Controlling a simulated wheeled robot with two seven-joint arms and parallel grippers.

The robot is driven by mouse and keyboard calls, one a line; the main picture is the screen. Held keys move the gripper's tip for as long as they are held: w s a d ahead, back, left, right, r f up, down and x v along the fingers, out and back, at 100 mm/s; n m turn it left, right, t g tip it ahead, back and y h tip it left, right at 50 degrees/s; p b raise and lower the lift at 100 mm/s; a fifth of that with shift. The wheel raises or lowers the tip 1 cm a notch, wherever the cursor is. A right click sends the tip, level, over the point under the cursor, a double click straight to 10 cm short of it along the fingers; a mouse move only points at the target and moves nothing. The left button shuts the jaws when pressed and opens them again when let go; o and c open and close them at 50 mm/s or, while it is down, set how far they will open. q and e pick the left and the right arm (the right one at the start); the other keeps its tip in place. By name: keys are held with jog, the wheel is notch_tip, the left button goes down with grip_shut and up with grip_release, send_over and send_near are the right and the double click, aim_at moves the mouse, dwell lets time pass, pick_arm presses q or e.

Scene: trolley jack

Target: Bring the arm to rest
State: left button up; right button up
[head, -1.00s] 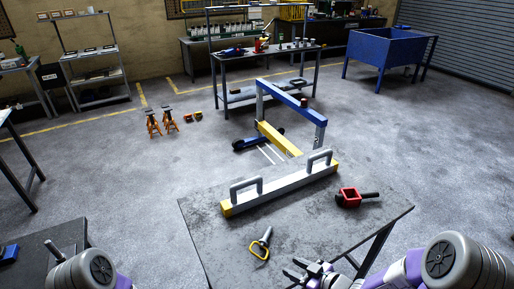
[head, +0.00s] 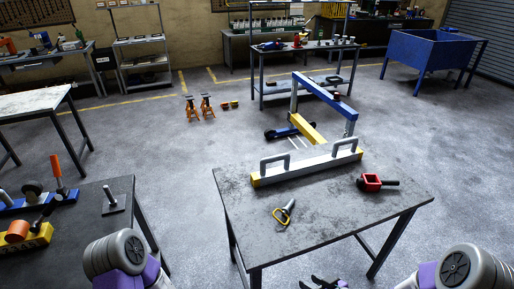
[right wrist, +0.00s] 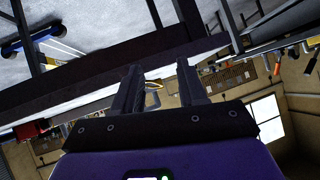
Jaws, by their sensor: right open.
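My right gripper (head: 328,284) shows at the bottom edge of the head view, cut off by the frame. It is in front of the grey table (head: 330,205), apart from the things on it. In the right wrist view its two fingers (right wrist: 160,75) stand apart with nothing held between them. My left gripper is out of view; only a part of my left arm shows at the lower left.
On the table are a grey beam with two handles (head: 310,165), a pin with a yellow ring (head: 286,212) and a red clamp-like part (head: 371,182). A blue frame (head: 322,87) stands behind. A dark bench (head: 75,240) is at left. Floor between is clear.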

jog(key=s+a+f+m+g+h, duration=0.1)
jog(key=s+a+f+m+g, duration=0.2)
jog(key=s+f, duration=0.4)
jog(key=s+a+f+m+g+h, duration=0.1)
jog(key=s+a+f+m+g, duration=0.3)
jog(key=s+f, duration=0.3)
jog(key=shift+s+a+f+g, duration=0.2)
jog(key=shift+s+f+g, duration=0.1)
jog(key=shift+f+g, duration=0.25)
jog(key=shift+r, duration=0.1)
